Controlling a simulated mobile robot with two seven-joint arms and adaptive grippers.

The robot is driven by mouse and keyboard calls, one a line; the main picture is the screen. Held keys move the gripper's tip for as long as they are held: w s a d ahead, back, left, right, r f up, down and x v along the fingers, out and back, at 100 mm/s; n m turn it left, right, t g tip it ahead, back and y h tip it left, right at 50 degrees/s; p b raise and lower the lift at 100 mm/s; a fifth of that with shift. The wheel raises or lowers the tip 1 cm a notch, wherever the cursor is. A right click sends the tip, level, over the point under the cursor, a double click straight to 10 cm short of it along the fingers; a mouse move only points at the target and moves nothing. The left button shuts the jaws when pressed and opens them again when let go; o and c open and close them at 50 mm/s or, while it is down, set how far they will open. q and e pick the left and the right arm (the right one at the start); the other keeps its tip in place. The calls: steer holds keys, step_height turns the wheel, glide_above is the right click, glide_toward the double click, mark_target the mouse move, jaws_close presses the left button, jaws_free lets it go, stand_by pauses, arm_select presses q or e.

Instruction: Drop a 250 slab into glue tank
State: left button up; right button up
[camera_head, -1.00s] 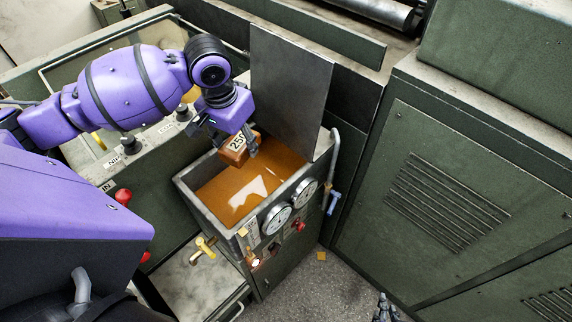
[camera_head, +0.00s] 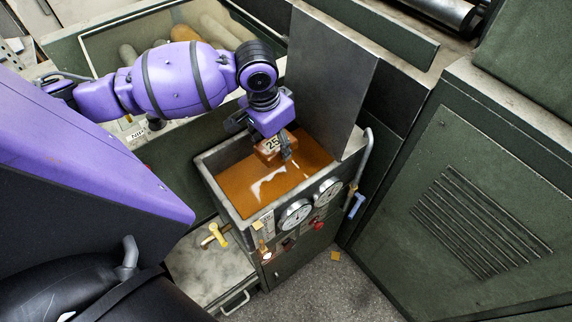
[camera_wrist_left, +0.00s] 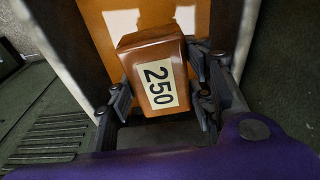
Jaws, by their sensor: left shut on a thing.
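The 250 slab (camera_head: 270,147) is a brown block with a pale label reading 250. My left gripper (camera_head: 272,150) is shut on it and holds it above the glue tank. In the left wrist view the slab (camera_wrist_left: 158,72) sits between the two fingers, its label facing the camera. The glue tank (camera_head: 226,208) is a grey metal box filled with orange-brown glue (camera_head: 240,188). The glue also shows behind the slab in the wrist view (camera_wrist_left: 100,20).
An upright metal plate (camera_head: 330,75) stands behind the tank. Gauges (camera_head: 296,213) and a yellow tap (camera_head: 215,236) are on the tank's front. A bent pipe with a blue handle (camera_head: 355,205) is at its right. A green cabinet (camera_head: 470,190) stands further right.

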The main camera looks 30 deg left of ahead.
arm_select(q)
steer(key=shift+w+r, duration=0.1)
steer(key=shift+r, duration=0.1)
steer(key=o, duration=1.5)
step_height(320, 180, up, 12)
steer(key=s, duration=0.1)
steer(key=shift+s+a, duration=0.3)
steer(key=shift+s, duration=0.1)
steer(key=shift+f, duration=0.15)
